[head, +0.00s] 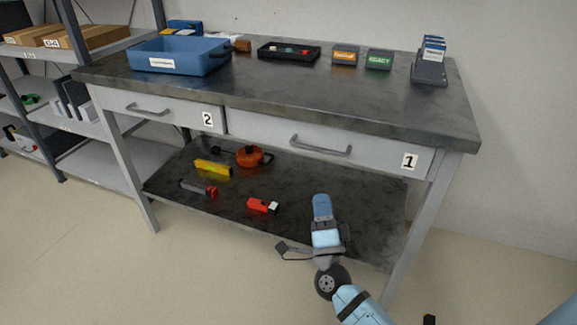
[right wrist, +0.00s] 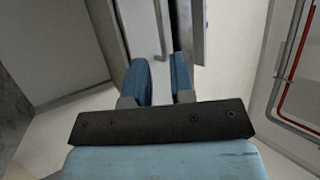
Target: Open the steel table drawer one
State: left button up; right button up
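Drawer one (head: 270,130) is the light grey right-hand drawer under the dark steel table top (head: 300,95). Its label "1" (head: 410,161) is near its right end. Its front looks flush, so it appears shut. Its grey bar handle (head: 321,150) is in the middle of the front. My right gripper (head: 321,203) is below the handle in the head view, pointing up toward it and apart from it. In the right wrist view its two blue fingers (right wrist: 160,82) are spread with an empty gap, and a grey bar, seemingly the handle, shows ahead of them. My left gripper is out of view.
Drawer two (head: 180,113) with its handle (head: 148,111) is to the left. A blue bin (head: 195,62), a black tray (head: 289,57) and small boxes stand on top. Several tools lie on the lower shelf (head: 330,190). Floor in front is clear.

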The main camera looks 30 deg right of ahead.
aim_at(315, 149)
jog(key=b+x, duration=0.1)
jog(key=x, duration=1.3)
jog(key=shift+s+d+b, duration=0.1)
jog(key=shift+b, duration=0.25)
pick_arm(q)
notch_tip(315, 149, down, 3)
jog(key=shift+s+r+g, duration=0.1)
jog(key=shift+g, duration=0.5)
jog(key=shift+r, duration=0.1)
pick_arm(e)
jog(key=shift+f, duration=0.1)
grip_shut()
